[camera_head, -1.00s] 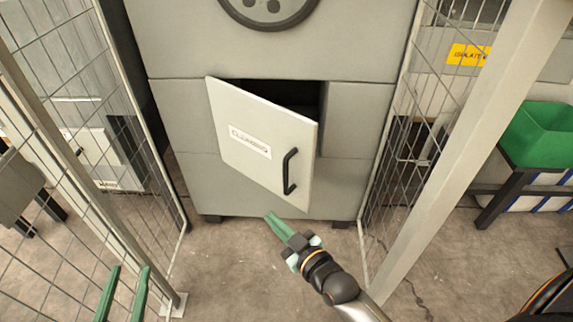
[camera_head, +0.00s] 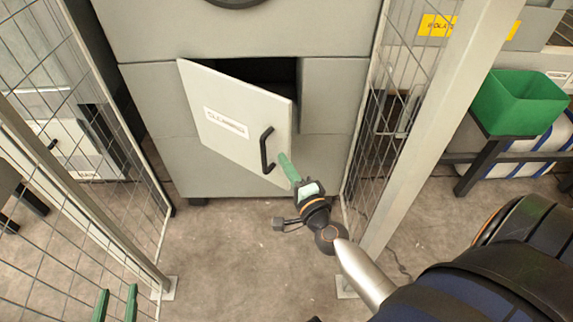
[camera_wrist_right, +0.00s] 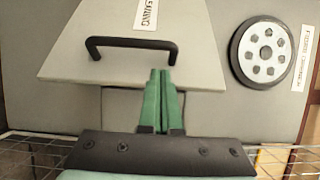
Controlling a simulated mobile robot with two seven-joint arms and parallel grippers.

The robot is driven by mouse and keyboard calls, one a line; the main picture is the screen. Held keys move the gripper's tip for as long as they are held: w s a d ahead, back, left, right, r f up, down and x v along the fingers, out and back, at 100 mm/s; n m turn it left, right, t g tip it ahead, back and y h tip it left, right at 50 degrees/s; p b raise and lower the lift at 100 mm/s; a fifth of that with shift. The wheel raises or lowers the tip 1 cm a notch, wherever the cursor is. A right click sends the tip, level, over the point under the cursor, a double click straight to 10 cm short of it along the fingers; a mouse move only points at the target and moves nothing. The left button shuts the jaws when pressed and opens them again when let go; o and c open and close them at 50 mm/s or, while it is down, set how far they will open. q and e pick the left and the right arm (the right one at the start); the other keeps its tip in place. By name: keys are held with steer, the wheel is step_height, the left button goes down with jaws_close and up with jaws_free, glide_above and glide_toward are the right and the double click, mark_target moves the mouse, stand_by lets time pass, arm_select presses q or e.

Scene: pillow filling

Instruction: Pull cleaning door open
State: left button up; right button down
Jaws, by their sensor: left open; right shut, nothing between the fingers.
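The cleaning door (camera_head: 228,120) is a pale grey panel with a label, standing partly open on the grey machine. Its black handle (camera_head: 267,150) is near the right edge; it also shows in the right wrist view (camera_wrist_right: 131,42). My right gripper (camera_head: 284,158) has its green fingers shut and empty, just right of the handle. In the right wrist view, my right gripper's fingertips (camera_wrist_right: 160,74) are close to the handle's right end; I cannot tell whether they touch. My left gripper (camera_head: 116,294) is open at the bottom left, well away from the door.
Wire mesh fence panels stand left (camera_head: 60,150) and right (camera_head: 395,100) of the machine (camera_head: 330,85). A pale post (camera_head: 430,130) stands close to my right arm. A green bin (camera_head: 518,103) is at the right. The floor before the machine is clear.

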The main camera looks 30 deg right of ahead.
mark_target(273, 147)
arm_select(q)
steer(key=shift+s+f+g, duration=0.2)
steer(key=shift+s+f, duration=0.1)
steer(key=shift+f, duration=0.25)
steer(key=shift+s+f+g, duration=0.2)
steer(key=shift+s+f, duration=0.05)
steer(key=shift+f, duration=0.3)
arm_select(e)
steer(key=shift+w+d, duration=0.2)
steer(key=shift+w, duration=1.5)
steer(key=shift+w+d, duration=0.2)
steer(key=shift+w, duration=1.45)
arm_select(q)
steer(key=shift+w+r, duration=0.2)
steer(key=shift+r, duration=0.05)
arm_select(e)
steer(key=shift+a, duration=0.1)
